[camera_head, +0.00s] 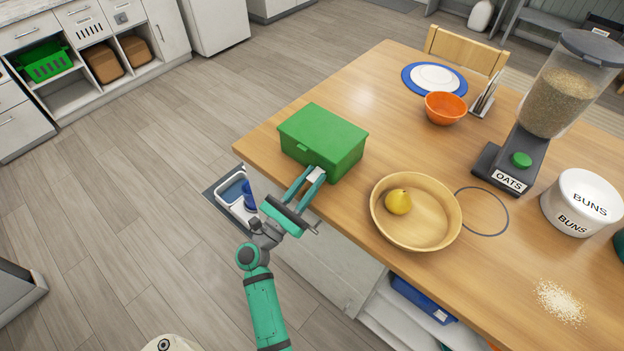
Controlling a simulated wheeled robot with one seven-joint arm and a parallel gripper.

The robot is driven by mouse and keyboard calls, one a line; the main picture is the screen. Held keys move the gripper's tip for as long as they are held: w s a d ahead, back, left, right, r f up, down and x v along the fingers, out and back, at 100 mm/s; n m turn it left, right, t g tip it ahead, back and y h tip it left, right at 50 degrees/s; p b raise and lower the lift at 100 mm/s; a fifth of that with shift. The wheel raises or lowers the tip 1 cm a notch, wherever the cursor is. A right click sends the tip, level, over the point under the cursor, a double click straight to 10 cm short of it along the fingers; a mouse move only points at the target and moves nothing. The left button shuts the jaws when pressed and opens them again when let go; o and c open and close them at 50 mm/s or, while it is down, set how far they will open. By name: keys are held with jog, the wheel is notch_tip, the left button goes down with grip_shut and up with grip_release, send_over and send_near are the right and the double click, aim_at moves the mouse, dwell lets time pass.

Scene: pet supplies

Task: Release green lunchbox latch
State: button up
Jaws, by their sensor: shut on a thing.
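The green lunchbox (323,135) stands with its lid down near the left corner of the wooden table. A small green tab (302,148) shows on its front side. My gripper (315,174) reaches up from below, at the lunchbox's front lower right. Its teal fingers are closed around a small pale latch piece (317,174) against the box's front. The fingers partly hide this piece, and whether the latch is fastened or loose cannot be told.
A wooden bowl (430,235) with a yellow pear (398,202) stands right of my gripper. An orange bowl (446,108), an oats dispenser (510,155) and a buns canister (582,203) stand farther off. Bare tabletop (375,90) lies behind the lunchbox.

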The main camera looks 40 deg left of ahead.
jog(key=o, duration=1.1)
jog(key=shift+c, duration=0.2)
jog(key=shift+s, duration=0.1)
jog(key=v, duration=1)
jog(key=shift+s, duration=0.4)
jog(key=shift+a, duration=0.1)
